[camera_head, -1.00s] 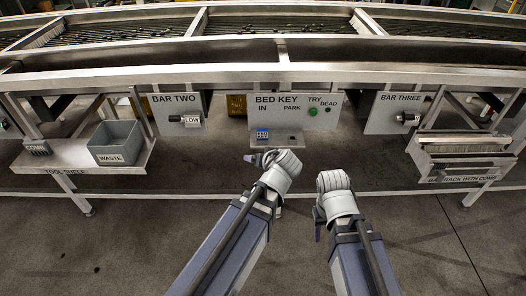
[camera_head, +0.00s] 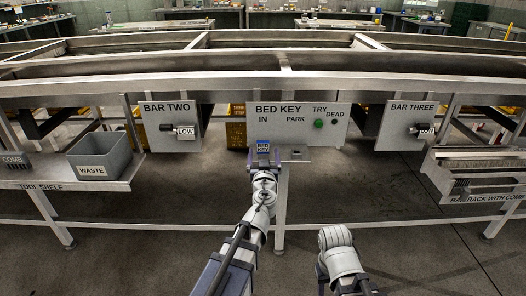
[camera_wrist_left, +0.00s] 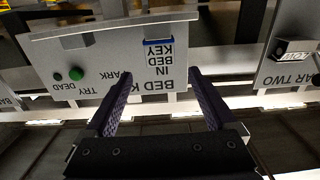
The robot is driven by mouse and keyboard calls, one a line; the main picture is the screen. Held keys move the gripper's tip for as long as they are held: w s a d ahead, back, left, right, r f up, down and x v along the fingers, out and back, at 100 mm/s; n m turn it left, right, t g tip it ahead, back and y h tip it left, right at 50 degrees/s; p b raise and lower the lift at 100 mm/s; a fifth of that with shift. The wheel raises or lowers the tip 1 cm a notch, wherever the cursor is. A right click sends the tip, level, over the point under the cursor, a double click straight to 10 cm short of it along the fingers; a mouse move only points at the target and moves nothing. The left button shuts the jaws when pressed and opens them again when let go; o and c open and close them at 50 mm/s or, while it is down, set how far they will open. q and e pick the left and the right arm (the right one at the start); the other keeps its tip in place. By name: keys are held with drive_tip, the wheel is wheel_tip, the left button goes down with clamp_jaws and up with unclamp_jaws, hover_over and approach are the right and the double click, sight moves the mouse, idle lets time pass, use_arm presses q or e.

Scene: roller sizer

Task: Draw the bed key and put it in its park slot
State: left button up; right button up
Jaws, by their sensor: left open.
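The bed key (camera_head: 263,146), with a blue top and a printed label, stands in the IN position on the small ledge of the grey BED KEY panel (camera_head: 340,114). In the left wrist view, which is upside down, the key (camera_wrist_left: 158,54) shows beyond the fingertips, roughly centred between them. My left gripper (camera_head: 262,160) is just in front of and below the key; in the wrist view its two dark fingers (camera_wrist_left: 160,76) are spread with nothing between them. The park holder (camera_wrist_left: 78,42) is a grey block under PARK. My right gripper (camera_head: 335,238) hangs low; its fingers are not clear.
A green TRY button (camera_head: 318,124) and a dark DEAD lamp (camera_head: 335,122) are on the panel. BAR TWO (camera_head: 175,125) and BAR THREE (camera_head: 410,125) plates flank it. A grey waste bin (camera_head: 98,157) stands on the tool shelf at left. A comb rack (camera_head: 478,175) is at right.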

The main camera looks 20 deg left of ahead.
sight(263, 145)
use_arm(q)
drive_tip(key=shift+x, duration=3.7)
drive_tip(key=shift+f, duration=0.15)
drive_tip(key=shift+s, duration=0.1)
drive_tip(key=shift+c, duration=0.2)
drive_tip(key=c, duration=1.4)
